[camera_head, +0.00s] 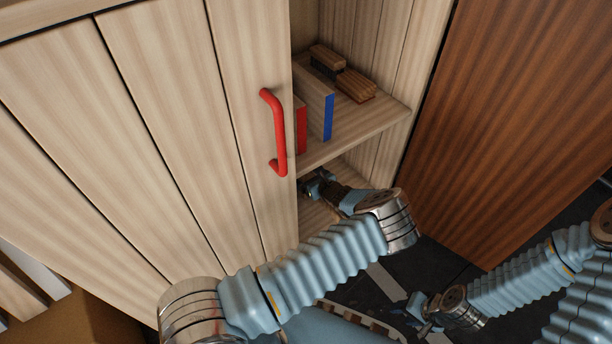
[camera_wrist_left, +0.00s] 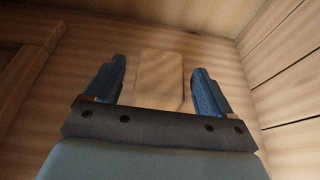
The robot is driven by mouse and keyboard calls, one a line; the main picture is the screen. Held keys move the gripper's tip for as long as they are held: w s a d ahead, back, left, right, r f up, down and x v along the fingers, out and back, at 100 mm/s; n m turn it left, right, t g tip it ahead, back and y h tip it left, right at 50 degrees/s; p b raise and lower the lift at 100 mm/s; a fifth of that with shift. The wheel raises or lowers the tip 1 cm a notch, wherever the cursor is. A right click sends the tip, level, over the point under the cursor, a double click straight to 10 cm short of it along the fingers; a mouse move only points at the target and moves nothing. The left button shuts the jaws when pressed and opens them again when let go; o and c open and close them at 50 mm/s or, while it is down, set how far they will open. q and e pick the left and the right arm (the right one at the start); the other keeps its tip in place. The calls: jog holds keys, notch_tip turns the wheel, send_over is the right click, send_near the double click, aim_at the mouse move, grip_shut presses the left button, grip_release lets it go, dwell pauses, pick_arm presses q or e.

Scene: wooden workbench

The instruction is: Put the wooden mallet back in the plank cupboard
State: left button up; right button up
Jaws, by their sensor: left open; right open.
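The plank cupboard (camera_head: 170,110) is pale wood with a red-handled door, and its shelves show on the right of the door. My left arm reaches into the lower compartment, where my left gripper (camera_head: 316,184) is partly hidden by the door edge. In the left wrist view the left gripper (camera_wrist_left: 158,92) is open, with a pale wooden block (camera_wrist_left: 160,78) between its blue fingers and narrow gaps on both sides. The block looks like the mallet's head; no handle shows. My right gripper (camera_head: 424,318) is open and empty, low over the dark floor.
The shelf (camera_head: 370,122) above my left gripper holds a box with a blue edge (camera_head: 328,118), a red-edged item (camera_head: 301,128) and brown wooden brushes or blocks (camera_head: 355,86). A dark brown wooden panel (camera_head: 510,120) stands to the right. The door's red handle (camera_head: 278,135) sticks out near my left forearm.

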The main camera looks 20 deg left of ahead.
pick_arm(q)
jog(key=p+v, duration=0.1)
jog(key=v, duration=1)
jog(key=shift+s+d+r+p, duration=0.2)
jog(key=shift+p, duration=0.2)
